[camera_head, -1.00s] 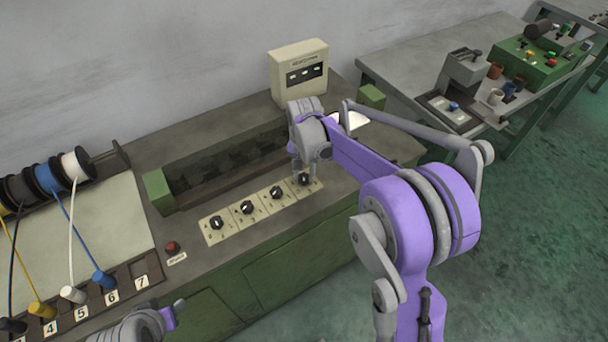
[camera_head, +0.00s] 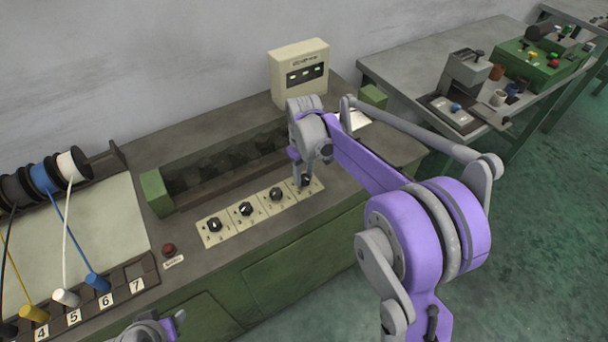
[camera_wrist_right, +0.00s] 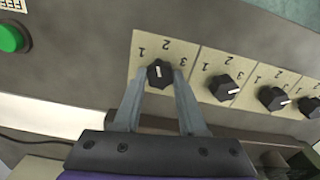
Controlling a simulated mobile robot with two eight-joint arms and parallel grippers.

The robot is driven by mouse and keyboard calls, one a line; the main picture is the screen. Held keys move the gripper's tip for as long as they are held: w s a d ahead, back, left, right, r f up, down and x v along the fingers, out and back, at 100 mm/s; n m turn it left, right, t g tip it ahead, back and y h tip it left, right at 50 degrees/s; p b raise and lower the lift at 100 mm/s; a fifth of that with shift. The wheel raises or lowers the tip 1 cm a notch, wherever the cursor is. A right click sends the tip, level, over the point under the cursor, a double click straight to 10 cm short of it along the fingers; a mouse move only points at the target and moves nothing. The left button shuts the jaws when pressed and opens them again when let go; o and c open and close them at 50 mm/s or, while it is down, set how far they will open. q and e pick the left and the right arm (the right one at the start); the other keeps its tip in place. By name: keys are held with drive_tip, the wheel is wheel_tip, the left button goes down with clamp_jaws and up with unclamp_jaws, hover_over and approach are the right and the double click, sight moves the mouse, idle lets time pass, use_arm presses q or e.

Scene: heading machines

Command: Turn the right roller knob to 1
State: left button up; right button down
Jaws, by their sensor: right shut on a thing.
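The right roller knob (camera_head: 306,180) is the black knob at the right end of the row on the machine's front panel. It also shows in the right wrist view (camera_wrist_right: 158,74), with 1, 2 and 3 printed around it. Its white mark points up in that view, between the 1 and the 2 or near the 2. My right gripper (camera_wrist_right: 160,80) is shut on this knob, one finger on each side. In the head view my right gripper (camera_head: 304,178) partly hides it. Part of my left gripper (camera_head: 168,327) shows at the bottom edge; its fingers are not clear.
More black knobs (camera_head: 276,195) sit left of the gripped one, close beside it. A red button (camera_head: 169,249) is further left. A display box (camera_head: 300,73) stands behind. Wire spools (camera_head: 45,178) and numbered plugs (camera_head: 97,282) are at the left. A green button (camera_wrist_right: 10,38) shows in the wrist view.

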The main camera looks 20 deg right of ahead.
sight(304, 178)
drive_tip(key=n, duration=0.3)
drive_tip(key=shift+n, duration=0.3)
drive_tip(key=shift+n+b, duration=0.4)
drive_tip(key=shift+n, duration=1.4)
drive_tip(key=shift+c, duration=2.3)
unclamp_jaws()
wheel_tip(304, 178, up, 11)
drive_tip(key=shift+p, duration=0.35)
drive_tip(key=shift+s, duration=0.1)
